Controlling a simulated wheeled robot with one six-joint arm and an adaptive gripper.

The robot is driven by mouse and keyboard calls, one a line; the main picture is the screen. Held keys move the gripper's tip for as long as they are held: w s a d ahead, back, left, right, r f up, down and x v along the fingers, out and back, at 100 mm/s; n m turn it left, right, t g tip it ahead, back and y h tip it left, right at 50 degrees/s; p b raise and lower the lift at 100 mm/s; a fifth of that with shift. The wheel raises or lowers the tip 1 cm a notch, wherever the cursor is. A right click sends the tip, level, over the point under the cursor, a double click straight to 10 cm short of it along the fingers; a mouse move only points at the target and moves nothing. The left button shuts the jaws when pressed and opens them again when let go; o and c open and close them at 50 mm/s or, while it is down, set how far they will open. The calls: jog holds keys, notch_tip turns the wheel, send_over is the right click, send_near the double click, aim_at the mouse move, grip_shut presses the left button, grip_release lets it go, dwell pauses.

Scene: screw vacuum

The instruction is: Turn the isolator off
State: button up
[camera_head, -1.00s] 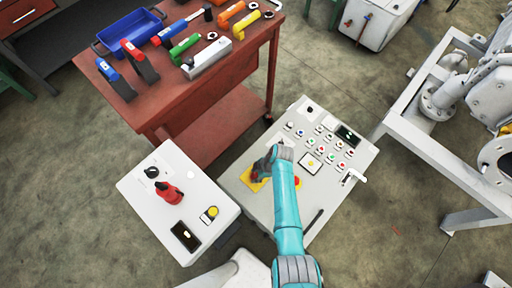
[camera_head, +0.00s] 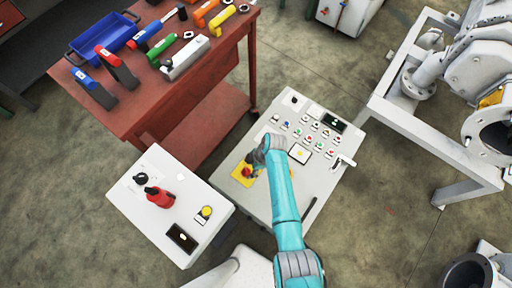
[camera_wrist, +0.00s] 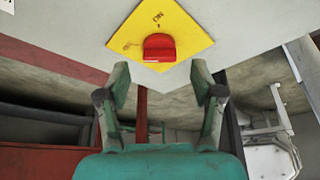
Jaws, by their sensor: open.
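A red knob (camera_wrist: 160,47) sits on a yellow diamond plate (camera_wrist: 180,25) with dark lettering, on a pale panel in the wrist view. In the head view the yellow plate (camera_head: 241,178) and its red knob (camera_head: 247,172) are at the left of the wide grey console (camera_head: 262,208). My gripper (camera_head: 258,158) is over the console, close to the plate's upper right. In the wrist view my gripper (camera_wrist: 160,85) is open and empty, with its two fingers below and either side of the knob, apparently apart from it.
A white box (camera_head: 140,212) with a red handle (camera_head: 160,197), black knob and yellow button stands left of the console. A red workbench (camera_head: 150,100) with tools is behind. A white metal frame (camera_head: 430,145) stands at right. Console buttons and a white lever (camera_head: 344,162) are beside my arm.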

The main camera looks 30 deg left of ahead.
jog(key=v, duration=0.8)
jog(key=shift+r, duration=0.3)
jog(key=shift+w+d, duration=0.1)
